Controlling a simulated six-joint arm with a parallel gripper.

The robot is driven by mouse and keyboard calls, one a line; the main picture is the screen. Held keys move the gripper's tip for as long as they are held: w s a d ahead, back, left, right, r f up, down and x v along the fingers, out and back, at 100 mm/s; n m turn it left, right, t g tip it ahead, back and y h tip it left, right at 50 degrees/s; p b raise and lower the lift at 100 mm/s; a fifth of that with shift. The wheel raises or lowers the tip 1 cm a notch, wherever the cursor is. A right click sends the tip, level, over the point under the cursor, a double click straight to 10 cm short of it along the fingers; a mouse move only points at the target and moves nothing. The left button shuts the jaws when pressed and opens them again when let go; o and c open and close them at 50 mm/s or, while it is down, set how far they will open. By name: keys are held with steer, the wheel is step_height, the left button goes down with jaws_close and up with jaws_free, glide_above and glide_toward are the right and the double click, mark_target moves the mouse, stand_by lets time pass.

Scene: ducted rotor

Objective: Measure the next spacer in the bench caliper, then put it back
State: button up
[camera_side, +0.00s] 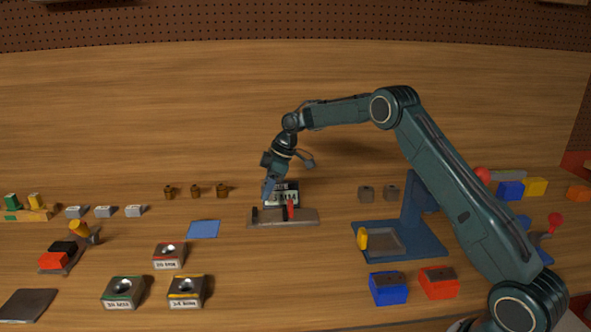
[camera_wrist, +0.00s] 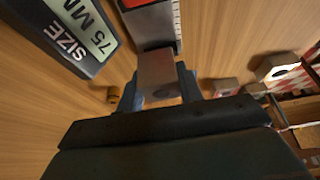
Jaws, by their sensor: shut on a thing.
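The bench caliper (camera_side: 304,222) stands mid-table in the side view, with a red part (camera_side: 290,208) and a dark display behind it. My gripper (camera_side: 267,196) is low at its left end. The display (camera_wrist: 82,32) reads "SIZE" and "75 M", cut off by the edge.
A blue mat (camera_side: 203,229) lies left of the caliper. Several small brass pieces (camera_side: 195,191) stand behind it. Labelled blocks, one marked in red (camera_side: 169,256), stand in front.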

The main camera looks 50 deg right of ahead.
mark_target(264, 218)
steer(key=shift+f, duration=3.25)
steer(key=o, duration=1.1)
steer(key=v, duration=1.4)
